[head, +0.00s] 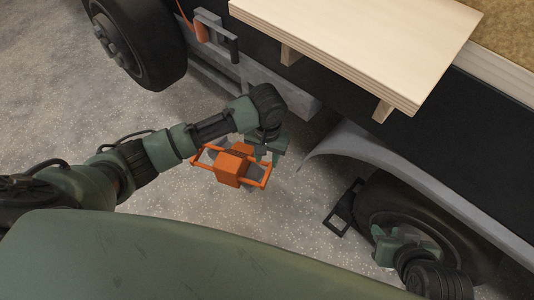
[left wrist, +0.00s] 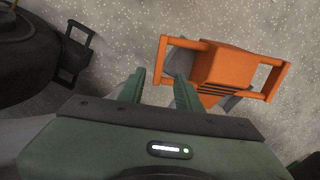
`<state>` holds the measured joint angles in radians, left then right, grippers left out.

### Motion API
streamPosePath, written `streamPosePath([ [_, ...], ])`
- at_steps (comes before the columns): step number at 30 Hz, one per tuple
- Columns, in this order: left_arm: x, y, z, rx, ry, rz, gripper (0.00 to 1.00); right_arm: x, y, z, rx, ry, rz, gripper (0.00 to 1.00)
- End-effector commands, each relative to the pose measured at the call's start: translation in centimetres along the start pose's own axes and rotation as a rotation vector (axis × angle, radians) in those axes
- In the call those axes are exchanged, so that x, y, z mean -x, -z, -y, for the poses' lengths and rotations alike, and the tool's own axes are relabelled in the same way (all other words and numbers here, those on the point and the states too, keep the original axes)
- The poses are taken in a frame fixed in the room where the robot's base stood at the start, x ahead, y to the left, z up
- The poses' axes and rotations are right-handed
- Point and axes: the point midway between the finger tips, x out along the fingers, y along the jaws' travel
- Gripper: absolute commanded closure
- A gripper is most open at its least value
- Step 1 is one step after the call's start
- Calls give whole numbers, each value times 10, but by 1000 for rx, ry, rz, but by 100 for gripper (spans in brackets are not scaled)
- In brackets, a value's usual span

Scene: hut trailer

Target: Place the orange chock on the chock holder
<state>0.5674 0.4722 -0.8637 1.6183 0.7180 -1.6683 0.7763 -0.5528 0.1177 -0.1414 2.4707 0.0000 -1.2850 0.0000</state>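The orange chock (head: 233,168), with its tubular handles and grey wedge sides, sits low over the speckled floor. It also shows in the left wrist view (left wrist: 224,68). My left gripper (head: 266,155) is over its right end. In the left wrist view the gripper (left wrist: 159,80) is open, with one handle bar between its fingertips. Contact cannot be told. My right gripper (head: 405,236) appears open and empty in front of the right wheel. A grey bracket (head: 211,22) with an orange part (head: 201,31) and black handle is on the trailer side; it may be the chock holder.
A black frame (head: 343,207) stands on the floor by the right wheel (head: 440,215); it also shows in the left wrist view (left wrist: 76,50). A wooden board (head: 360,40) juts out above my left gripper. Another wheel (head: 140,40) is at upper left. Floor beside the chock is clear.

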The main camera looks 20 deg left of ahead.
Motion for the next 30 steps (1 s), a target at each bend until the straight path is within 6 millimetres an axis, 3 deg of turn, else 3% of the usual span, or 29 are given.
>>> streamPosePath([
  [5, 2, -7, -10, -23, -24, -8, 66, 2, -10, -1, -1, -3, 44, 66],
  [12, 2, -60, -74, -191, -233, -181, 66, 2, -10, -1, -1, -3, 46, 66],
  [14, 10, -73, -79, -211, -271, -258, 66, 2, -10, -1, -1, -3, 45, 66],
  [17, 25, -91, -67, -211, -279, -382, 66, 2, -10, -1, -1, -3, 45, 66],
  [25, 58, -133, 14, -179, -91, -562, 66, 2, -10, -1, -1, -3, 44, 66],
  [30, 66, -142, 34, -180, -30, -582, 66, 2, -10, -1, -1, -3, 43, 66],
])
